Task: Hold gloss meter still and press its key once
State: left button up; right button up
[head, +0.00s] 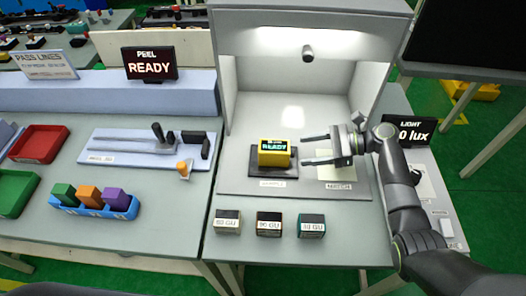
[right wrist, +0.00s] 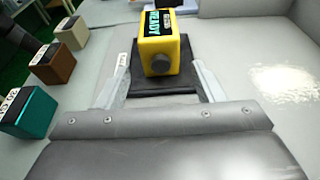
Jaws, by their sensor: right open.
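The gloss meter (head: 274,153) is a yellow box with a dark display reading READY in green. It sits on a dark square pad (head: 275,176) inside the lit booth. The right wrist view shows the meter (right wrist: 173,48) too, with a round grey knob or key (right wrist: 161,65) on the side facing my gripper. My right gripper (head: 306,150) is open, its fingers pointing left at the meter from its right side. In the wrist view my right gripper (right wrist: 164,86) has nothing between its fingertips, and the meter stands just beyond them. My left gripper is not in view.
Three labelled blocks, white (head: 227,222), brown (head: 269,224) and teal (head: 311,226), stand along the front edge. A pale sheet (head: 338,172) lies under my right gripper. Left are a grey fixture plate (head: 120,150), a blue tray (head: 64,207) of coloured blocks, and red and green bins.

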aim_at(291, 153)
jog(key=b+x, duration=0.1)
jog(key=x, duration=0.2)
jog(key=shift+d+f+b, duration=0.1)
jog(key=shift+f+b, duration=0.2)
jog(key=shift+b, duration=0.1)
jog(key=b+x, duration=0.1)
jog(key=x, duration=0.1)
jog(key=shift+a, duration=0.35)
jog(key=shift+a+p, duration=0.4)
jog(key=shift+a, duration=0.6)
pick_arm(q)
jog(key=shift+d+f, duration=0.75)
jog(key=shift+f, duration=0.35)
pick_arm(e)
jog(key=shift+x, duration=0.9)
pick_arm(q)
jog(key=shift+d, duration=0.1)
pick_arm(e)
jog(key=shift+d+f, duration=0.1)
jog(key=shift+f, duration=0.05)
jog(key=shift+c, duration=0.3)
